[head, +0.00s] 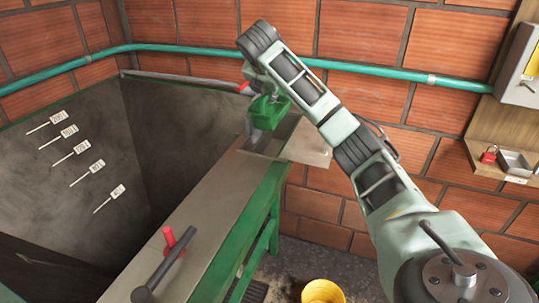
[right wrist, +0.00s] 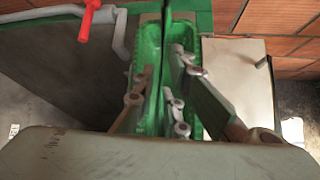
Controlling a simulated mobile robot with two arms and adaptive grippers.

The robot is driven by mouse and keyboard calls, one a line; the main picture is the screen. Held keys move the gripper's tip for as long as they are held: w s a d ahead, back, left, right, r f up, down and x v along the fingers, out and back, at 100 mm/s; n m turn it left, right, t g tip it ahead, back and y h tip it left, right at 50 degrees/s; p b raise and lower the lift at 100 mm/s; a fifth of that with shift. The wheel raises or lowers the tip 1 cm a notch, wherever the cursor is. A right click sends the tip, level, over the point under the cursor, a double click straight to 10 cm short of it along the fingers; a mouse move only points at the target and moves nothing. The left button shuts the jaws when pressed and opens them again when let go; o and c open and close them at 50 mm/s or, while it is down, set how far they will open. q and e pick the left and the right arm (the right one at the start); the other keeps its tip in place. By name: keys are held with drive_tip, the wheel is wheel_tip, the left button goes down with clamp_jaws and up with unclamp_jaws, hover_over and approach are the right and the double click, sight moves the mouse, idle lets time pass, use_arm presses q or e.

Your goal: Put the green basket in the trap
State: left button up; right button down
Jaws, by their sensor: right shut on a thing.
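The green basket (head: 268,113) hangs from my right gripper (head: 258,88) over the far end of the grey-topped green stand. In the right wrist view, the green basket (right wrist: 150,55) lies between and around the fingers of my right gripper (right wrist: 163,95), which is shut on it. A rectangular opening (head: 262,143), which looks like the trap, is in the stand top just below the basket. A pale plate (head: 308,146) lies beside it on the right. I cannot tell how far the basket is above the opening. My left gripper is out of view.
A deep grey hopper (head: 160,120) with white level tags fills the left. A red-handled lever (head: 172,240) stands on the near stand top. A yellow bucket (head: 323,291) is on the floor. A wall shelf with a red padlock (head: 489,155) is at right.

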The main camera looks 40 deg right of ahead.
sight(268, 128)
wheel_tip(268, 128, down, 17)
drive_tip(key=p, duration=0.2)
drive_tip(key=shift+s+r+p, duration=0.15)
drive_tip(key=shift+s+p, duration=0.05)
drive_tip(key=shift+p, duration=0.15)
drive_tip(key=c, duration=1.8)
unclamp_jaws()
drive_tip(key=shift+o, duration=0.2)
drive_tip(key=b+v, duration=0.1)
drive_tip(key=v, duration=1.1)
drive_tip(key=shift+d+r+b, duration=0.1)
drive_tip(key=shift+b, duration=0.25)
